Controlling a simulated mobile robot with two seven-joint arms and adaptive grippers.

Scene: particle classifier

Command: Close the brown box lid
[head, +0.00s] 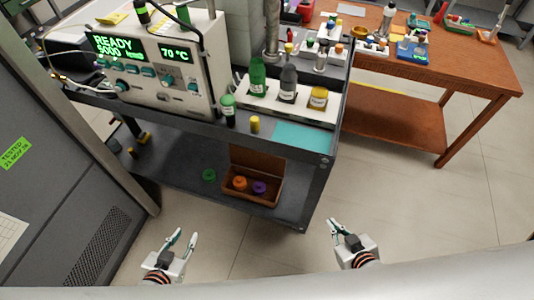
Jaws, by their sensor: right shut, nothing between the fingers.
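The brown box (268,200) stands on the lower shelf of the dark cart. Its brown lid (257,160) is open and stands up at the back of the box. An orange round piece (240,183) and a purple round piece (259,187) sit inside the box. My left gripper (184,235) is at the lower left, in front of the cart and apart from the box, with its fingers spread and empty. My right gripper (334,225) is at the lower right, shut and empty, also apart from the box.
A green round piece (209,175) lies on the shelf left of the box. The cart's top (232,134) overhangs the shelf and carries a machine (160,60) and several bottles. A grey cabinet (60,190) stands at left. Floor before the cart is clear.

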